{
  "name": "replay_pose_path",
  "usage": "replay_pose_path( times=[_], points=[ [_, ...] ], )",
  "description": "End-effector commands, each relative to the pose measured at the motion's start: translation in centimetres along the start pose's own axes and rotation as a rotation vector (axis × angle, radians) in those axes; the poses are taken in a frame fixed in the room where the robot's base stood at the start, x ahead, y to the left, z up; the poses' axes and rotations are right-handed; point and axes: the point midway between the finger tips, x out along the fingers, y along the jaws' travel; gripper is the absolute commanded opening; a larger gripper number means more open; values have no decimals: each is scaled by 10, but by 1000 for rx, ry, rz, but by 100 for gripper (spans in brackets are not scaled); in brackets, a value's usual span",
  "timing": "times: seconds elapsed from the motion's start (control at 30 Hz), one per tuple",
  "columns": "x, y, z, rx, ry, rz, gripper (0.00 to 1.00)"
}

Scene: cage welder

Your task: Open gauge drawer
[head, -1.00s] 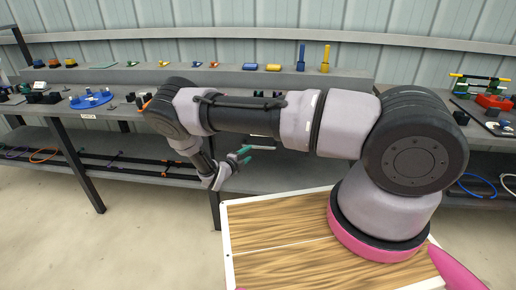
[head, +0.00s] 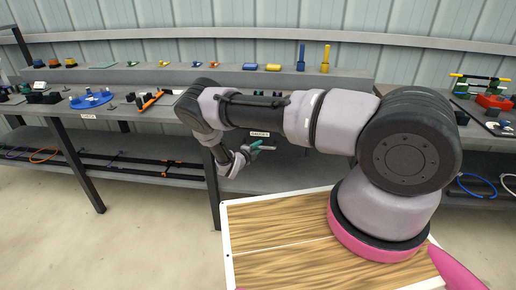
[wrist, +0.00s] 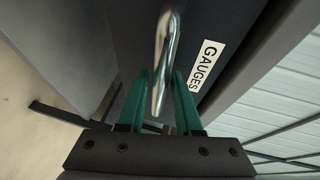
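The gauge drawer has a dark front (wrist: 205,25) with a white "GAUGES" label (wrist: 206,66) in the wrist view. The label also shows small under the bench top in the head view (head: 260,133). A shiny metal bar handle (wrist: 163,40) stands out from the front. My gripper (wrist: 161,75) has its two green fingers apart, one on each side of the handle's near end, with visible gaps. In the head view my gripper (head: 260,147) is just below the label. My arm hides part of the drawer area, and I see no open gap at the drawer.
The grey bench (head: 180,82) carries a blue round fixture (head: 91,99), an orange-handled tool (head: 150,99) and small parts. A lower shelf (head: 130,168) holds cables and bars. A bench leg (head: 212,190) stands left of my gripper. The floor at left is clear.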

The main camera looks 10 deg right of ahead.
Motion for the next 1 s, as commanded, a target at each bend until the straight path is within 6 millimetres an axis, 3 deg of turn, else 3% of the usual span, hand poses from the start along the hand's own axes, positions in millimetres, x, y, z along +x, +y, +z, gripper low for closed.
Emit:
replay_pose_path(
  times=[0.03, 0.07, 1.0],
  points=[
    [0, 0, 0, 0, 0, 0, 10],
    [0, 0, 0, 0, 0, 0, 0],
    [-1, 0, 0, 0, -1, 1, 0]
  ],
)
